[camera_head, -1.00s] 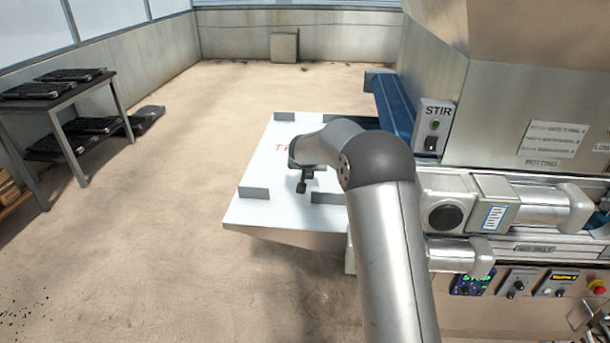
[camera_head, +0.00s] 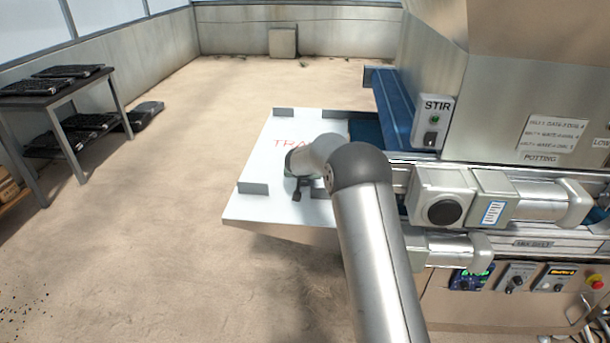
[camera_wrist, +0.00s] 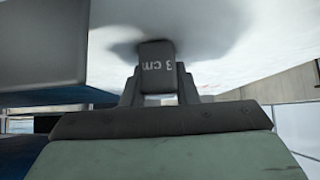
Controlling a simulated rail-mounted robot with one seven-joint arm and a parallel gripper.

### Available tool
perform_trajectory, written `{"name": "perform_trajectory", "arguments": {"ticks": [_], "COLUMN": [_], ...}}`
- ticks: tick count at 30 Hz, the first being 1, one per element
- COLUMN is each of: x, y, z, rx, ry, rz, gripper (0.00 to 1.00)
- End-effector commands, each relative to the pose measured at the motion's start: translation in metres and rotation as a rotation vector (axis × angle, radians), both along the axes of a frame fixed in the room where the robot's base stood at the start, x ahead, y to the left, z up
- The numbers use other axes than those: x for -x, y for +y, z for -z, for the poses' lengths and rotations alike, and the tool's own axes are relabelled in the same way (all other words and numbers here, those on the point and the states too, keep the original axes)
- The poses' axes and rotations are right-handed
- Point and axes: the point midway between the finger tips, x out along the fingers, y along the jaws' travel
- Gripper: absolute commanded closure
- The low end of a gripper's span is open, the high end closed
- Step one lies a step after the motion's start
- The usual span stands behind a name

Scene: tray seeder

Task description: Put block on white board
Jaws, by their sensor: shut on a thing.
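The block (camera_wrist: 156,68) is small and dark grey, with "3 cm" printed on it in white. My gripper (camera_wrist: 158,88) is shut on it, with one finger on each side. In the head view my gripper (camera_head: 298,193) is over the white board (camera_head: 262,208), left of the machine. The block cannot be told apart from the dark gripper parts there. The white board also fills the upper part of the wrist view (camera_wrist: 255,50), with a shadow around the block. I cannot tell whether the block touches the board.
Grey raised stops, one at the board's left edge (camera_head: 253,188), stand on the board; a large grey piece (camera_wrist: 40,45) is beside the block in the wrist view. The machine with its STIR box (camera_head: 432,122) bounds the right. A rack with black trays (camera_head: 55,85) stands left.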

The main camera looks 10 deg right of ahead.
Motion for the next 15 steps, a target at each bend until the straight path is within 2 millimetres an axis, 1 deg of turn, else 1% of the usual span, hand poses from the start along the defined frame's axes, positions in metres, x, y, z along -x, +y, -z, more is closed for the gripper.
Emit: {"name": "perform_trajectory", "arguments": {"ticks": [1,3,11,15], "x": [-0.0001,0.0,0.0,0.0013], "y": [0.0001,0.0001,0.0001,0.0008], "z": [0.0008,0.0001,-0.0002,-0.0063], "rx": [0.0,0.0,0.0,-0.001], "ry": [-0.001,0.0,0.0,0.0], "rz": [0.0,0.0,0.0,0.0], "gripper": [0.68,0.51,0.51,0.51]}}
